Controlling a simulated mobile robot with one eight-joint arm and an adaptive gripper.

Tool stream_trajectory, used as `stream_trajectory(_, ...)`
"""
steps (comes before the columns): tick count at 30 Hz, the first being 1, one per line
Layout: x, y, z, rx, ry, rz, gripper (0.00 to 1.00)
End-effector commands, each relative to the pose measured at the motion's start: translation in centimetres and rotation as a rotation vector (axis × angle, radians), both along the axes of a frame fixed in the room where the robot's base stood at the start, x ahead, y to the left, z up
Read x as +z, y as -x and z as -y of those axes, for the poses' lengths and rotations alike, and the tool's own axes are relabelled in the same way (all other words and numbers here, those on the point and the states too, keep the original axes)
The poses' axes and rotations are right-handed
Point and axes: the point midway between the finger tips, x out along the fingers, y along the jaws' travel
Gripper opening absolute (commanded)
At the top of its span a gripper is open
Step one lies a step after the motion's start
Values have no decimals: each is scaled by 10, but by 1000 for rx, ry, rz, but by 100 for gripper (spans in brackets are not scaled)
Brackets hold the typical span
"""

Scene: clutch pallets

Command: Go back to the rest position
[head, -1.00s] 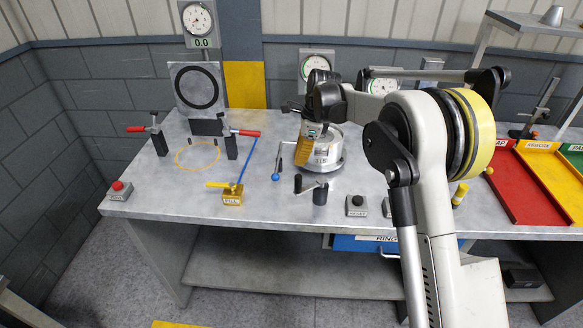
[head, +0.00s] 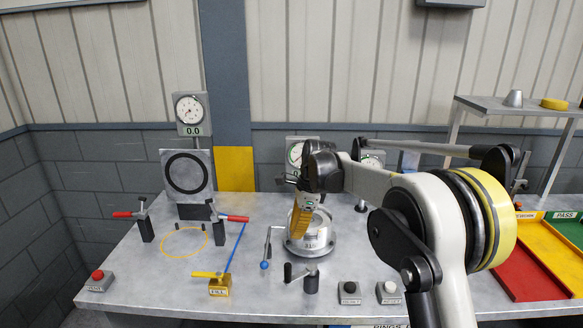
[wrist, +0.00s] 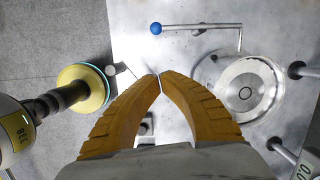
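My gripper (head: 297,234) hangs above the bench near the round metal fixture, its orange fingers pointing down. In the wrist view the two orange fingers of my gripper (wrist: 160,84) curve in and meet at the tips, with nothing visible between them. My arm is bent, reaching in from the right of the head view. The metal fixture (head: 318,243) is a silvery round cup on a flange, partly hidden behind the fingers; in the wrist view its round top (wrist: 247,92) lies right of the fingertips, apart from them.
The grey bench (head: 150,275) carries a blue-knobbed lever (head: 265,265), a yellow valve (head: 219,284), red-handled clamps (head: 236,218), a red button (head: 98,276) and a black crank (head: 311,280). Gauges stand behind. Red and green trays (head: 530,270) lie at the right.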

Motion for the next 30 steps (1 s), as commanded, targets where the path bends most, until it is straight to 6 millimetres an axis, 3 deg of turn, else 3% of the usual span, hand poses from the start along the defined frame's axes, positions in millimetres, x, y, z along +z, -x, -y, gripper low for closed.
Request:
stream_trajectory(7, 58, 68, 52, 294, 62, 207, 0)
stream_trajectory(14, 82, 155, 101, 616, 188, 399, 0)
stream_trajectory(19, 74, 226, 132, 858, 314, 515, 0)
stream_trajectory(24, 46, 290, 156, 1095, 462, 597, 0)
stream_trajectory(30, 11, 336, 172, 1294, 598, 640, 0)
